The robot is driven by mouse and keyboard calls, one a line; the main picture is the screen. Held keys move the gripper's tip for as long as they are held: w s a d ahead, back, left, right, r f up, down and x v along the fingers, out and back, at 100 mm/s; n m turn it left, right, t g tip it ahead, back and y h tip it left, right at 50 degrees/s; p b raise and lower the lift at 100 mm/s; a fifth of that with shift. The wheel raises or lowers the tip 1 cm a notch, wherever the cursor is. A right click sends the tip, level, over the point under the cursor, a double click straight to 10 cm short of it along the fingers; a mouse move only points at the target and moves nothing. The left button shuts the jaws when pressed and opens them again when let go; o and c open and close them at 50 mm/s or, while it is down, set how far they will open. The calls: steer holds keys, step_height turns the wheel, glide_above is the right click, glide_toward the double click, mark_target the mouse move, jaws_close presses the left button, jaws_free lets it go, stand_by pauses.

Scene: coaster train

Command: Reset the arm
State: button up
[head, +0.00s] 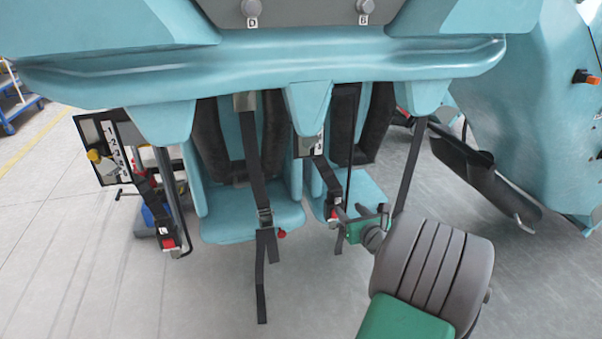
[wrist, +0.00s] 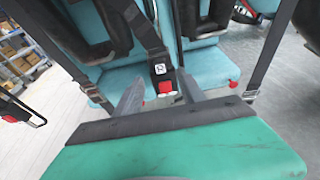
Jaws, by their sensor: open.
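My gripper (head: 360,212) is in front of the right seat of the coaster car in the head view, at the end of my green and grey arm. In the wrist view its two grey fingers (wrist: 160,92) stand apart, with nothing held between them. A buckle with a red button (wrist: 165,87) shows beyond the fingers, hanging on a dark strap. I cannot tell if a finger touches it. In the head view this buckle (head: 336,213) is just left of my gripper.
The left teal seat (head: 250,222) has a dark belt hanging to near the floor. Another red buckle (head: 169,243) hangs at the far left. The teal car body (head: 260,60) overhangs the seats. Dark metal parts (head: 475,165) are at the right. The grey floor in front is open.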

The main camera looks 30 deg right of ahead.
steer(key=w+a+r+n+g+y+p, duration=0.1)
steer(key=a+r+n+g+y+p, duration=0.2)
steer(key=a+r+n+p, duration=0.6)
steer(key=w+a+r+n+g+y+p, duration=0.15)
steer(key=a+r+n+p, duration=0.4)
steer(key=a+n, duration=0.65)
steer(key=s+a+r+n+g+p, duration=0.7)
steer(key=s+a+r+n+p, duration=0.5)
steer(key=s+a+n, duration=0.2)
steer(key=s+n, duration=0.2)
steer(key=n, duration=0.2)
steer(key=shift+s+r, duration=0.15)
steer(key=shift+r, duration=0.25)
